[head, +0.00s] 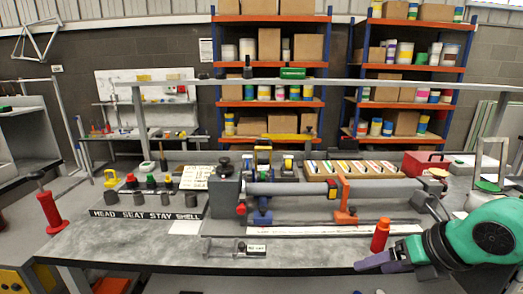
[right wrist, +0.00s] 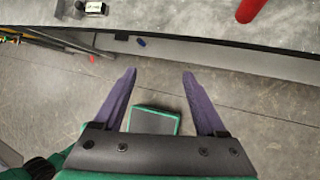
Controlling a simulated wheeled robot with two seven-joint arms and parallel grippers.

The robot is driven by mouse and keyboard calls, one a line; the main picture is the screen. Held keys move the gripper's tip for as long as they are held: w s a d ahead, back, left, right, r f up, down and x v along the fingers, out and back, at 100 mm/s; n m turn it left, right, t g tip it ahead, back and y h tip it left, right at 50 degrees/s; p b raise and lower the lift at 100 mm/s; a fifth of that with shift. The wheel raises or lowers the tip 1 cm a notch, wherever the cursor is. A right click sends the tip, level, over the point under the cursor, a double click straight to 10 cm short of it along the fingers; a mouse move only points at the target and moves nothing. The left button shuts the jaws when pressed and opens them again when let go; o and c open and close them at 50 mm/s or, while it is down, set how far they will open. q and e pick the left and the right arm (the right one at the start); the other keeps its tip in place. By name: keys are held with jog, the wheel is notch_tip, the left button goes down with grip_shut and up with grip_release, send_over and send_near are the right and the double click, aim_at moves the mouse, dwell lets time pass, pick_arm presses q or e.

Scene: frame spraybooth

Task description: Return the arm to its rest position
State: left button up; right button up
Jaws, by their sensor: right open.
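My right arm (head: 490,236), teal with a black wrist, comes in from the right edge of the head view. My right gripper (head: 372,263) has purple fingers and sits at the front right edge of the workbench. In the right wrist view the gripper's (right wrist: 159,78) two fingers stand wide apart with nothing between them. They point over the floor, just outside the bench edge. My left gripper does not show in either view.
The grey workbench (head: 130,231) holds a clamped grey tube (head: 300,188). A red bottle (head: 380,236) stands close to my right gripper. A small white-labelled item (head: 256,248) lies near the front edge. Shelves stand behind.

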jog(key=w+a+r+m+t+y, duration=0.1)
jog(key=a+r+m+t+y, duration=0.3)
jog(key=a+r+t+y, duration=0.55)
jog(key=w+d+r+m+t+h, duration=0.1)
jog(key=w+d+m+t+h, duration=0.2)
jog(key=m, duration=0.5)
jog(key=w+d+m+t+h, duration=0.1)
jog(key=d+m+t+h, duration=0.2)
jog(key=d+m+h, duration=0.45)
jog(key=d+f+m+g+h, duration=0.2)
jog(key=f+m+g+h, duration=0.1)
jog(key=f+m, duration=0.35)
jog(key=d+f+m+g+h, duration=0.2)
jog(key=d+f+m+h, duration=0.1)
jog(key=f+m, duration=0.3)
jog(key=s+a+f+m+g+y, duration=0.1)
jog(key=s+a+f+g+y, duration=0.15)
jog(key=s+f+g, duration=0.8)
jog(key=s+a+f+m+g+y, duration=0.1)
jog(key=s+a+f+g, duration=0.25)
jog(key=s+f, duration=0.8)
jog(key=s+d+f+x, duration=0.1)
jog(key=s+x, duration=0.2)
jog(key=x, duration=2)
jog(key=s+d+f+g+p, duration=0.1)
jog(key=s+d+f, duration=0.1)
jog(key=s+f, duration=1.2)
jog(key=s, duration=0.3)
jog(key=shift+d+f, duration=0.2)
jog(key=shift+f, duration=0.1)
